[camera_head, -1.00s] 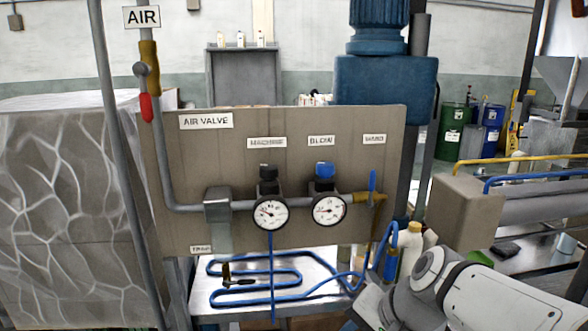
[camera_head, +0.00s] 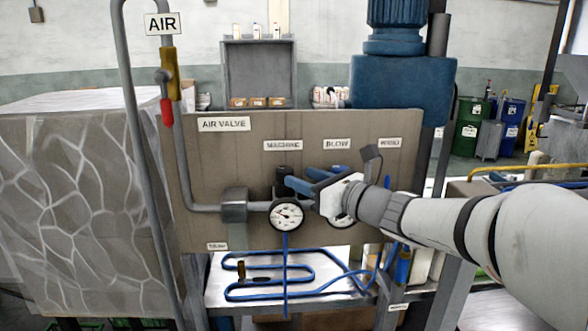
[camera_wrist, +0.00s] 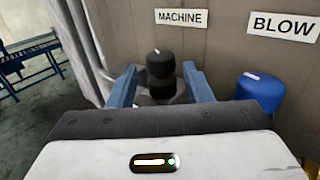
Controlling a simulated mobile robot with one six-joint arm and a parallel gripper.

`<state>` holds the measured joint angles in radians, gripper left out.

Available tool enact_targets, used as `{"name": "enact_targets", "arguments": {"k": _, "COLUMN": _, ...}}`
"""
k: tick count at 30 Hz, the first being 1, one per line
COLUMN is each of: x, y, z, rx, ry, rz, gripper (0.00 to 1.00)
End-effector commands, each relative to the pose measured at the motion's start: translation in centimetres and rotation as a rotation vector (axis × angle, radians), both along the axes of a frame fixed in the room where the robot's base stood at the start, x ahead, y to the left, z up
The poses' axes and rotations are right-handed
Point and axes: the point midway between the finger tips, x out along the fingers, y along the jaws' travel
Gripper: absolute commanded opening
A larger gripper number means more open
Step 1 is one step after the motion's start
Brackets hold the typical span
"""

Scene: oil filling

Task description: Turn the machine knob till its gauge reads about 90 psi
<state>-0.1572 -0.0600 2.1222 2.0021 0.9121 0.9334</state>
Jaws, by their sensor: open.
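The black machine knob (camera_head: 283,174) sits above its round white gauge (camera_head: 287,216), under the MACHINE label. The gauge needle points to the upper left; its numbers are too small to read. My gripper (camera_head: 290,178) is open, with its blue fingers reaching left toward the knob. In the wrist view the knob (camera_wrist: 161,66) shows beyond and between the two open fingertips (camera_wrist: 157,72), and the fingers do not appear to touch it. The blue blow knob (camera_wrist: 260,92) is to the right of the fingers. The blow gauge (camera_head: 342,220) is mostly hidden behind my gripper.
A metal table (camera_head: 220,290) with looped blue hose is below. A blue motor unit (camera_head: 400,85) rises behind the board.

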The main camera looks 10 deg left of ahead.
Motion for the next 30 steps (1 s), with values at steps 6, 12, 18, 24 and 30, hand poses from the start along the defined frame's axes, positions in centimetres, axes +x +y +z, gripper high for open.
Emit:
{"name": "enact_targets", "arguments": {"k": 6, "x": 2.0, "y": 3.1, "z": 0.1, "rx": -0.002, "ry": 0.002, "rz": 0.004, "gripper": 0.45}}
{"name": "enact_targets", "arguments": {"k": 12, "x": 3.3, "y": 4.9, "z": 0.0, "rx": -0.004, "ry": 0.0, "rz": 0.003, "gripper": 0.45}}
{"name": "enact_targets", "arguments": {"k": 18, "x": 3.6, "y": 5.4, "z": 0.0, "rx": -0.005, "ry": -0.003, "rz": 0.002, "gripper": 0.45}}
{"name": "enact_targets", "arguments": {"k": 24, "x": 3.6, "y": 5.3, "z": 0.0, "rx": -0.005, "ry": -0.003, "rz": 0.002, "gripper": 0.41}}
{"name": "enact_targets", "arguments": {"k": 30, "x": 3.6, "y": 5.3, "z": 0.0, "rx": -0.005, "ry": -0.002, "rz": 0.002, "gripper": 0.25}}
